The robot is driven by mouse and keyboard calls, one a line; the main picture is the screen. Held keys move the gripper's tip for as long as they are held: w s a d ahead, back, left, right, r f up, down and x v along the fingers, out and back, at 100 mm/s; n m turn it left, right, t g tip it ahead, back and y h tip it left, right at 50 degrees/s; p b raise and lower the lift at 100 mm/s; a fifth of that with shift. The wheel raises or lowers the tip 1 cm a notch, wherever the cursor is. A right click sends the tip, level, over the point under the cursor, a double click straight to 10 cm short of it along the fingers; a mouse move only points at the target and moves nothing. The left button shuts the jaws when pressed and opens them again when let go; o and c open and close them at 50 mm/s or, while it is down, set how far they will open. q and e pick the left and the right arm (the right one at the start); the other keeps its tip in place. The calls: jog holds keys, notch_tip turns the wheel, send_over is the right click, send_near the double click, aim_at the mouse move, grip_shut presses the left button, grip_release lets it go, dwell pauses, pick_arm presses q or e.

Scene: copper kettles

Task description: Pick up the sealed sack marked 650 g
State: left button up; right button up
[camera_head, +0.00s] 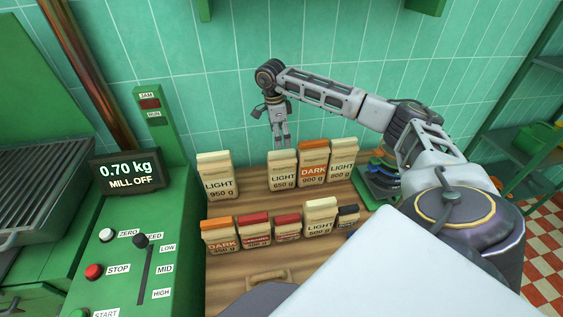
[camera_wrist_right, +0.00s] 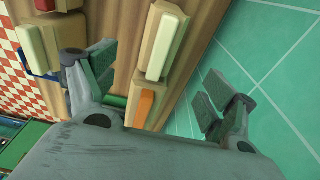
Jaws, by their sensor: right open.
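The sack marked LIGHT 650 g (camera_head: 283,174) stands upright in the back row on the wooden counter, cream with a folded top. My right gripper (camera_head: 281,143) points down just above and behind its top in the head view. It is open and empty. In the right wrist view its two fingers (camera_wrist_right: 160,92) are spread wide, and a cream-topped sack (camera_wrist_right: 163,45) lies in the gap, next to an orange-topped one. Its label is hidden there, so I cannot confirm its weight. My left gripper is not in view.
The DARK 900 g sack (camera_head: 313,163) stands close on the right; the LIGHT 950 g sack (camera_head: 216,179) stands left across a gap. A front row includes an orange-topped DARK sack (camera_head: 220,236). The tiled wall (camera_head: 230,100) is close behind. A green mill panel (camera_head: 135,240) is at left.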

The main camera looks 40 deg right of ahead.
aim_at(282, 151)
jog(key=shift+w+f, duration=0.1)
jog(key=shift+f, duration=0.25)
jog(key=shift+s+d+f+b, duration=0.15)
jog(key=shift+f+b, duration=0.9)
jog(key=shift+f, duration=0.3)
jog(key=shift+s+d+f+b, duration=0.1)
jog(key=shift+d+f+b, duration=0.05)
jog(key=shift+f+b, duration=1.05)
jog(key=shift+f, duration=0.7)
jog(key=shift+d+f+b, duration=0.1)
jog(key=shift+f+b, duration=0.4)
jog(key=shift+f, duration=0.35)
jog(key=shift+s+f+b, duration=0.1)
jog(key=shift+f+b, duration=0.6)
jog(key=shift+b, duration=0.05)
jog(key=shift+f+b, duration=0.35)
jog(key=shift+f, duration=0.15)
jog(key=shift+f+b, duration=0.9)
jog(key=shift+f, duration=0.35)
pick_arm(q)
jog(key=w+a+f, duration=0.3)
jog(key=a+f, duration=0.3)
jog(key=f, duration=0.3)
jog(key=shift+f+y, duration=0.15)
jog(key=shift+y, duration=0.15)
